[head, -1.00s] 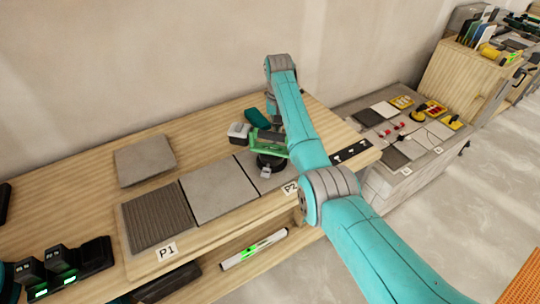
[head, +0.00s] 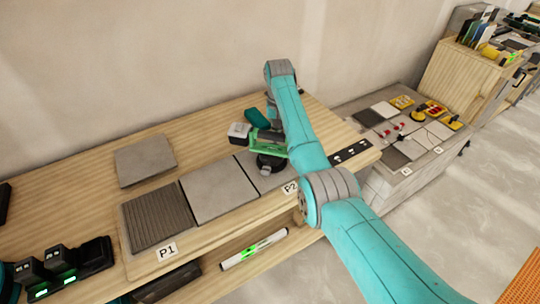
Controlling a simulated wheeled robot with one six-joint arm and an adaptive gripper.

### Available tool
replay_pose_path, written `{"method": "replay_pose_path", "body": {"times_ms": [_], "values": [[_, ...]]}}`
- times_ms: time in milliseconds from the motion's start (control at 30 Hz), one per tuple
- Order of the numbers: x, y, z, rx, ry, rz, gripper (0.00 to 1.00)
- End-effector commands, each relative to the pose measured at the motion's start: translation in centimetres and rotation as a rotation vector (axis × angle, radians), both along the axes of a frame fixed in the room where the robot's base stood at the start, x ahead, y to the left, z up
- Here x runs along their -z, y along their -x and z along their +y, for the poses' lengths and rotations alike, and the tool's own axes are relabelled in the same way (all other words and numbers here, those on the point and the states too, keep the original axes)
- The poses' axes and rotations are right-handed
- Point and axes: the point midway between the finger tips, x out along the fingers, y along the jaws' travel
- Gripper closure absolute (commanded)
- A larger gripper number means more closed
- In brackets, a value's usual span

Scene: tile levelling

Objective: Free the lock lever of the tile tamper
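The tile tamper (head: 266,146) has a green body and a dark round base. It rests on a grey tile at the right end of the tile row, next to the P2 label. My arm crosses over its right side. My wrist (head: 273,110) comes down just behind and beside the tamper. My gripper's fingers are hidden behind my arm and the tamper, so I cannot see whether they touch it or are open. The lock lever is too small or too hidden to make out.
A white-and-grey block (head: 239,132) and a teal item (head: 257,118) are close to the tamper. A loose grey tile (head: 145,160) lies at the back left. Chargers with green lights (head: 62,268) stand front left. A second bench (head: 395,135) with tiles is at the right.

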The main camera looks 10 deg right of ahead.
Motion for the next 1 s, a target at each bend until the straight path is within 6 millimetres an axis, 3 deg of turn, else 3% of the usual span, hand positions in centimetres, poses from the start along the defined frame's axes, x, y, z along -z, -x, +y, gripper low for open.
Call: {"method": "replay_pose_path", "body": {"times_ms": [567, 1000], "values": [[0.5, 0.0, 0.0, 0.000, 0.000, 0.000, 1.00], [-2.3, -0.1, 0.0, 0.000, 0.000, -0.002, 1.00]]}}
